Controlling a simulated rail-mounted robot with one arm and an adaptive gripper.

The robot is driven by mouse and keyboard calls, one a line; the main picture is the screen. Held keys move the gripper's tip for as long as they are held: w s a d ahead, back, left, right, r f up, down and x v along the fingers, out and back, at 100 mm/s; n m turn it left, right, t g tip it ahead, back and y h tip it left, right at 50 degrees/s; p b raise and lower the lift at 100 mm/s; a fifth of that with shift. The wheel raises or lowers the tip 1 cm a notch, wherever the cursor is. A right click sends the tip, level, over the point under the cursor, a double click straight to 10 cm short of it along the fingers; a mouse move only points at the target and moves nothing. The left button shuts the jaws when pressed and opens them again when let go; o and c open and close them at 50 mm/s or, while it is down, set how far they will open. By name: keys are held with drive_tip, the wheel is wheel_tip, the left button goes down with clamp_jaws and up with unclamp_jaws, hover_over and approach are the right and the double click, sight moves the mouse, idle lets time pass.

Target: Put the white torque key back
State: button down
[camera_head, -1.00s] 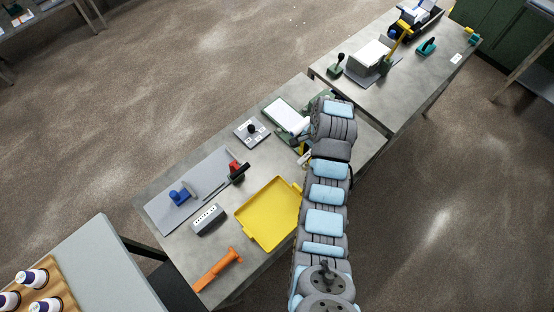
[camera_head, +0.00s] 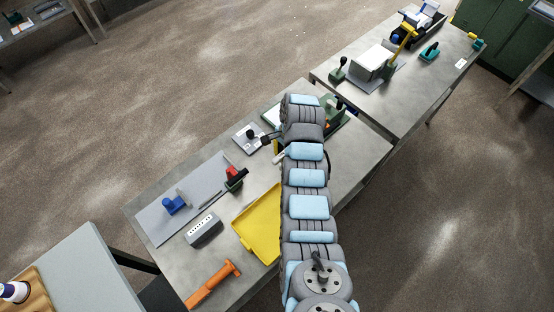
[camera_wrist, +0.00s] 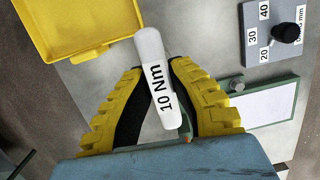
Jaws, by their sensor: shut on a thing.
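The white torque key (camera_wrist: 160,80) is a white rounded bar marked "10 Nm". My gripper (camera_wrist: 155,72) has yellow fingers with black inner pads and is shut on it. The key sticks out past the fingertips, and its lower end lies between the fingers. In the head view a pale end of the key (camera_head: 280,156) shows beside my gripper, above the table between the yellow tray and the plate with the black knob. My arm hides most of the gripper there. I cannot tell which place belongs to the key.
The yellow tray (camera_head: 242,232) is partly behind my arm. A grey plate with a black knob (camera_head: 243,142) and a 20-30-40 scale stands nearby. A grey block with holes (camera_head: 204,232), an orange tool (camera_head: 213,284) and a blue-handled item (camera_head: 174,205) lie further left.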

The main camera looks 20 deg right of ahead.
drive_tip(key=shift+w+a+f, duration=0.2)
drive_tip(key=shift+a+f, duration=0.05)
drive_tip(key=shift+f, duration=0.15)
drive_tip(key=shift+w+a+f, duration=0.2)
drive_tip(key=shift+f, duration=0.2)
drive_tip(key=shift+w+a+f, duration=0.15)
drive_tip(key=shift+w+f, duration=0.2)
drive_tip(key=shift+f, duration=0.05)
drive_tip(key=shift+w+a+f+b, duration=0.15)
drive_tip(key=shift+f+b, duration=0.6)
drive_tip(key=shift+f, duration=1.1)
drive_tip(key=c, duration=1.1)
unclamp_jaws()
drive_tip(key=shift+f, duration=0.1)
